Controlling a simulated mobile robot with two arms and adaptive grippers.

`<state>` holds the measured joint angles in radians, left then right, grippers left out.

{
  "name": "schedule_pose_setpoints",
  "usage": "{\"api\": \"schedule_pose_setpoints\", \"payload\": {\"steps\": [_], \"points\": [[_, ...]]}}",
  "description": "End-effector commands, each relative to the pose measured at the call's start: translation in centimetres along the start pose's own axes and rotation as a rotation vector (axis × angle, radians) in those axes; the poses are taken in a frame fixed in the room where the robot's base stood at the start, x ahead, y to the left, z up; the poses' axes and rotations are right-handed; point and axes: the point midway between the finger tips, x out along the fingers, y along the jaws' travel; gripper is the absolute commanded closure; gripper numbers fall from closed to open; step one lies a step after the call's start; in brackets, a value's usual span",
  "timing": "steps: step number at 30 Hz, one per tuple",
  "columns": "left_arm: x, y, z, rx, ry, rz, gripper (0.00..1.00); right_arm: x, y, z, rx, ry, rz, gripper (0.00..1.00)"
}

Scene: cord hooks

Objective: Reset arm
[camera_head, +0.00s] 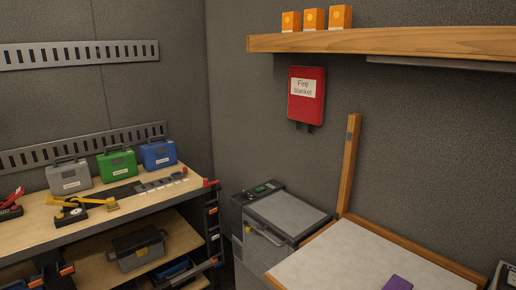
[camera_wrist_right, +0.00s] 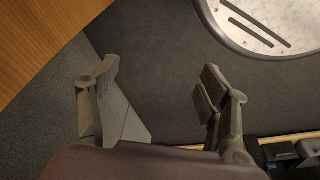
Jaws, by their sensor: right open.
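My right gripper (camera_wrist_right: 157,82) shows in the right wrist view. Its two grey fingers stand wide apart, with nothing between them but the dark surface behind. Neither gripper shows in the head view, and my left gripper is in neither view. No cord or cord hook can be made out in these frames.
A workbench (camera_head: 120,208) with grey (camera_head: 69,176), green (camera_head: 117,163) and blue (camera_head: 158,154) cases stands at left. A wooden shelf (camera_head: 390,41) and a red fire blanket pouch (camera_head: 306,98) are on the wall. A pale-topped table (camera_head: 345,258) holds a purple object (camera_head: 398,283).

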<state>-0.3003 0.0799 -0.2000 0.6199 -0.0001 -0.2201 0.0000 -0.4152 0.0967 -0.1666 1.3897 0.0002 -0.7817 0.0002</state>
Motion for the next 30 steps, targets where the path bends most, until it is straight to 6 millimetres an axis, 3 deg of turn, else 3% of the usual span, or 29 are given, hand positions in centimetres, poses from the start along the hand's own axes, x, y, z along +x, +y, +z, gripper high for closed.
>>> {"api": "schedule_pose_setpoints", "payload": {"steps": [3,6,13,15,30], "points": [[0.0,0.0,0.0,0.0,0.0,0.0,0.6,4.0,-0.2,4.5,-0.007,-0.034,-0.003,0.3],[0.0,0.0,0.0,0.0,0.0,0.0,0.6,6.4,-0.4,8.3,-0.012,-0.054,-0.005,0.3],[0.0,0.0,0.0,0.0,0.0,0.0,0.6,8.9,-0.4,15.1,-0.02,-0.085,-0.007,0.3],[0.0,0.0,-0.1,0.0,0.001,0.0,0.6,9.2,-0.4,16.2,-0.022,-0.089,-0.007,0.3],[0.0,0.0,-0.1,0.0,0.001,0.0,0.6,9.2,-0.4,16.2,-0.022,-0.089,-0.007,0.3]]}}
